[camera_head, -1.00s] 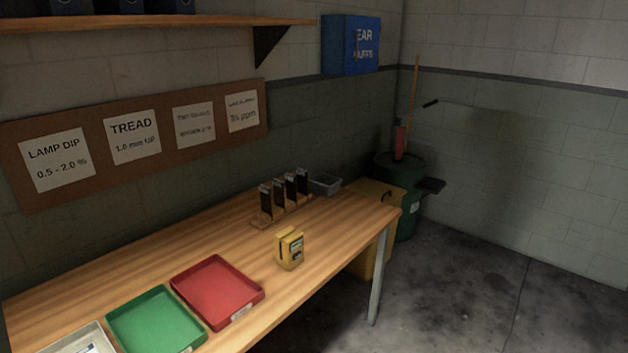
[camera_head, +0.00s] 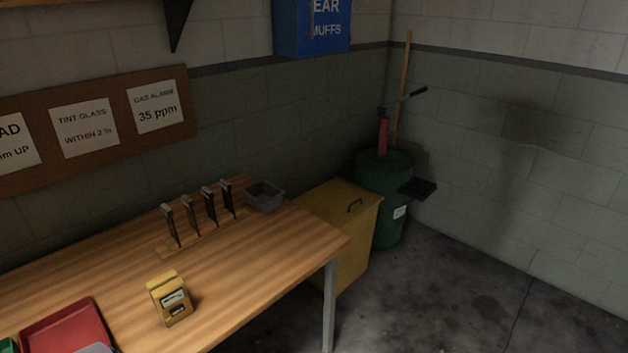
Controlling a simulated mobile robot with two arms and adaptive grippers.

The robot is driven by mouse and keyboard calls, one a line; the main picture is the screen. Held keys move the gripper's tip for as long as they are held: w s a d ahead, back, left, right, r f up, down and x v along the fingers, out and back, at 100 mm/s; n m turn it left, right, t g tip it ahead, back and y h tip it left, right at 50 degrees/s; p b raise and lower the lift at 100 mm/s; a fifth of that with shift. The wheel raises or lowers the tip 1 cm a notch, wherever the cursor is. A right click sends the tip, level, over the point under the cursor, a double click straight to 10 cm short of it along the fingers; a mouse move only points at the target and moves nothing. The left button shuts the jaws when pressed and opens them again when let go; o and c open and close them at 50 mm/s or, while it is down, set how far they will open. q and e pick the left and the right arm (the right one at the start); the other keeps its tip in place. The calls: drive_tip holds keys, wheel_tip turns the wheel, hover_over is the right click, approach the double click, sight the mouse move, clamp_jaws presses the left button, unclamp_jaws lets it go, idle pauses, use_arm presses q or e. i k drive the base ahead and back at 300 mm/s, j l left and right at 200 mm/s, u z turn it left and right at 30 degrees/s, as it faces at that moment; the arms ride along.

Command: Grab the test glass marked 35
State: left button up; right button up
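Several dark, upright test glasses with pale top ends stand in a row in a low wooden rack (camera_head: 178,252) towards the back of the wooden bench. From front left to back right they are the first glass (camera_head: 172,226), the second (camera_head: 192,216), the third (camera_head: 210,206) and the last (camera_head: 228,198). Any marks on them are too small to read, so I cannot tell which is 35. No gripper is clearly in view. A grey shape at the bottom left edge, over the red tray, is too cut off to identify.
A yellow meter (camera_head: 172,299) stands on the bench (camera_head: 235,275) in front of the rack. A grey bin (camera_head: 265,197) sits behind it. A red tray (camera_head: 62,325) is at lower left. A yellow cabinet (camera_head: 340,225) and green drum (camera_head: 385,180) stand beyond; floor at right is clear.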

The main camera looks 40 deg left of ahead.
sight(226, 188)
drive_tip(key=i+l, duration=0.1)
drive_tip(key=i, duration=0.55)
drive_tip(key=i+l+u, duration=0.1)
drive_tip(key=i, duration=0.55)
